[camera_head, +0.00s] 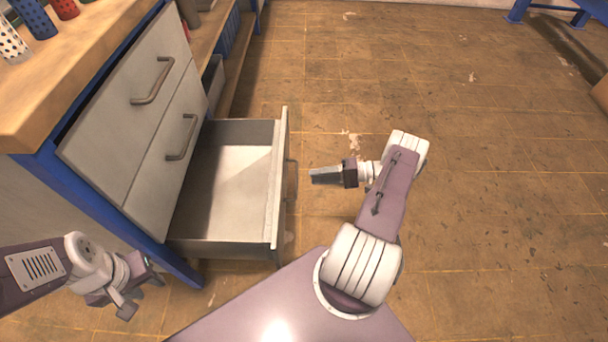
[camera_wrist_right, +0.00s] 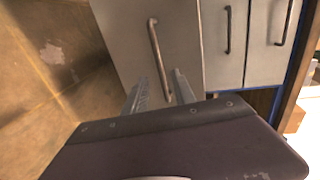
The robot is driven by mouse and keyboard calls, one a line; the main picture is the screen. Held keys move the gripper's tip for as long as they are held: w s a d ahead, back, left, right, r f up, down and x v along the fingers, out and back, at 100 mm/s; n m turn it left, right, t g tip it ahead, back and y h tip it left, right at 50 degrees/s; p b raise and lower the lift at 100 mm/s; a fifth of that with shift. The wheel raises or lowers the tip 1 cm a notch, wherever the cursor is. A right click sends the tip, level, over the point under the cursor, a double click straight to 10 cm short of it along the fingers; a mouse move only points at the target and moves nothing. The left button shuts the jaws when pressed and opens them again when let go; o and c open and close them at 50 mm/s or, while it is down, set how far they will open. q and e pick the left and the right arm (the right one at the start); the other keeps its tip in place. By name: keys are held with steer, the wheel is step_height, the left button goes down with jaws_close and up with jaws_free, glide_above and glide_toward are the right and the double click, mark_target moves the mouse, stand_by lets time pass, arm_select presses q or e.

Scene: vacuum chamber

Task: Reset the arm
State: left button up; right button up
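My right gripper (camera_head: 318,175) is just right of the open drawer (camera_head: 284,190) and points left at its front. In the right wrist view the two fingers (camera_wrist_right: 160,88) are apart, with nothing held between them. The drawer's handle (camera_wrist_right: 158,60) shows ahead of them, a little beyond the fingertips, and the gripper appears clear of it. My left gripper (camera_head: 138,295) is at the lower left, in front of the cabinet's near blue leg. Its two fingers look spread and no object shows in it.
The drawer is pulled out and looks empty. Two shut drawer fronts (camera_head: 140,100) with handles are beside it, under a wooden worktop (camera_head: 90,60) bearing several cups. Brown floor (camera_head: 490,150) is clear to the right. A blue-legged table (camera_head: 550,12) stands far right.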

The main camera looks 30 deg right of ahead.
steer(key=shift+s+d+r, duration=0.1)
steer(key=shift+s+d, duration=0.3)
steer(key=shift+d, duration=0.15)
steer(key=shift+a, duration=0.1)
